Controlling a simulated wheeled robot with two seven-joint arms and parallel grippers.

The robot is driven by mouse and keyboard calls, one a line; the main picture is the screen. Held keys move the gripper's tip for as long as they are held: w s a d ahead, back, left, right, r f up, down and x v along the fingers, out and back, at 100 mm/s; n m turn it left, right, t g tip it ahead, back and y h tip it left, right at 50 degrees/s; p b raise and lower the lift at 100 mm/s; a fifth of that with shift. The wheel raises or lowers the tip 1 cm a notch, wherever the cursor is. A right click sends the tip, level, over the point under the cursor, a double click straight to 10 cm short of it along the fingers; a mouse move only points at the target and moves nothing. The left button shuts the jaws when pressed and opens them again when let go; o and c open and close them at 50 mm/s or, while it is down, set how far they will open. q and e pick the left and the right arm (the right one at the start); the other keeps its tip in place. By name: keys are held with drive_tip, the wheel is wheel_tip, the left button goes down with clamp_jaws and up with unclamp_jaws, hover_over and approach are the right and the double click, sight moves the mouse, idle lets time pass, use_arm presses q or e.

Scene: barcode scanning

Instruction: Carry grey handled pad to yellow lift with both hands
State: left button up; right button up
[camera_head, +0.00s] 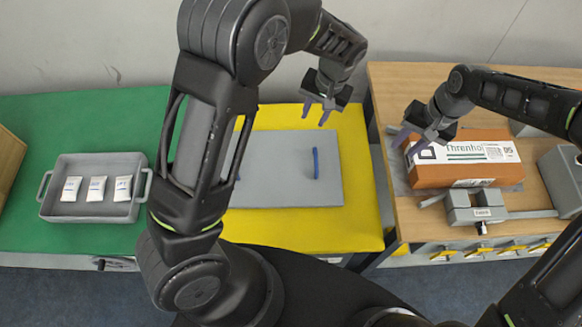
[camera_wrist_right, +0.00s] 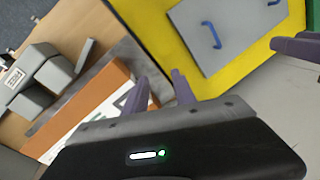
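The grey pad (camera_head: 275,180) lies flat on the yellow lift (camera_head: 365,215). Its right blue handle (camera_head: 316,163) stands clear; my left arm partly covers the left blue handle (camera_head: 238,165). My left gripper (camera_head: 319,111) is open and empty, above the pad's back right corner, apart from both handles. My right gripper (camera_head: 416,138) is open and empty, over the left end of the orange box; its fingertips show in the right wrist view (camera_wrist_right: 161,85).
The orange box (camera_head: 465,174) and a grey clamp-like device (camera_head: 475,208) sit on the wooden table (camera_head: 400,85) at right. A grey tray (camera_head: 93,212) with 3 white packets stands on the green table (camera_head: 60,115) at left. A narrow gap separates the lift from the wooden table.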

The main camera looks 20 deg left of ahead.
use_arm(q)
drive_tip(key=shift+w+d, duration=0.1)
drive_tip(key=shift+d, duration=0.25)
use_arm(e)
drive_tip(key=shift+d, duration=0.35)
drive_tip(key=shift+r, duration=0.1)
use_arm(q)
drive_tip(key=shift+f+b, duration=0.25)
drive_tip(key=shift+b, duration=0.05)
use_arm(e)
wheel_tip(320, 180, up, 12)
drive_tip(key=d, duration=0.2)
drive_tip(key=shift+d+f, duration=0.15)
drive_tip(key=shift+f, duration=0.05)
drive_tip(key=shift+s, duration=0.1)
